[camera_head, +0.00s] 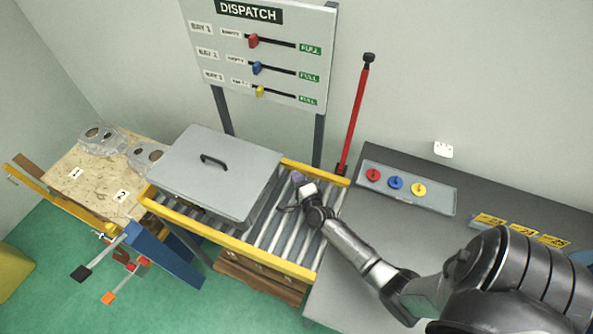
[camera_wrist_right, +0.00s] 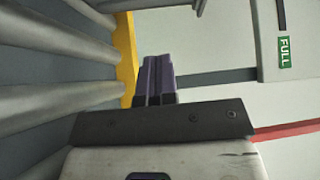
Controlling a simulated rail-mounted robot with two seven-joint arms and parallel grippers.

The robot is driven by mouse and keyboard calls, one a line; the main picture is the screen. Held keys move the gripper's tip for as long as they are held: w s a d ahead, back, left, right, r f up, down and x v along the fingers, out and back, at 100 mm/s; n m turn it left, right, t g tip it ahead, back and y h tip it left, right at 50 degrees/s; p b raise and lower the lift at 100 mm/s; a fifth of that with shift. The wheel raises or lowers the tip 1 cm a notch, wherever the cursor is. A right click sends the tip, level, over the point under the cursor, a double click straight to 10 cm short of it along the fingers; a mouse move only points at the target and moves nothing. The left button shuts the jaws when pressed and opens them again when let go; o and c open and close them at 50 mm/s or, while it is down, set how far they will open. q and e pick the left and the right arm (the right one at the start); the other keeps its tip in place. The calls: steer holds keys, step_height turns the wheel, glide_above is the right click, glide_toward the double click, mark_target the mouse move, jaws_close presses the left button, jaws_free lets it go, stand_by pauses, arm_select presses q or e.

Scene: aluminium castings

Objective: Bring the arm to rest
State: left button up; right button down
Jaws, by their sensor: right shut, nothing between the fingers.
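My right arm comes in from the lower right in the head view. Its gripper (camera_head: 297,177) is over the right end of the roller conveyor, close to the yellow side rail. In the right wrist view the two purple fingers (camera_wrist_right: 155,80) are together with nothing between them. The lidded grey box (camera_head: 215,165) sits on the rollers to the left of the gripper, apart from it. My left gripper is not in view.
The yellow-railed roller conveyor (camera_head: 265,262) stands by a grey table (camera_head: 400,225) with a tray (camera_head: 440,204) of red, blue and yellow knobs. A red post (camera_head: 358,115) and the dispatch board (camera_head: 270,75) are behind. A wooden bench (camera_head: 93,180) holding castings is at left.

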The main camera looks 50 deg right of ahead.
steer(key=v, duration=0.6)
steer(key=shift+s+a+f, duration=0.1)
steer(key=shift+s+a, duration=0.1)
steer(key=shift+a, duration=0.05)
steer(key=shift+s+a, duration=0.2)
steer(key=shift+s, duration=0.2)
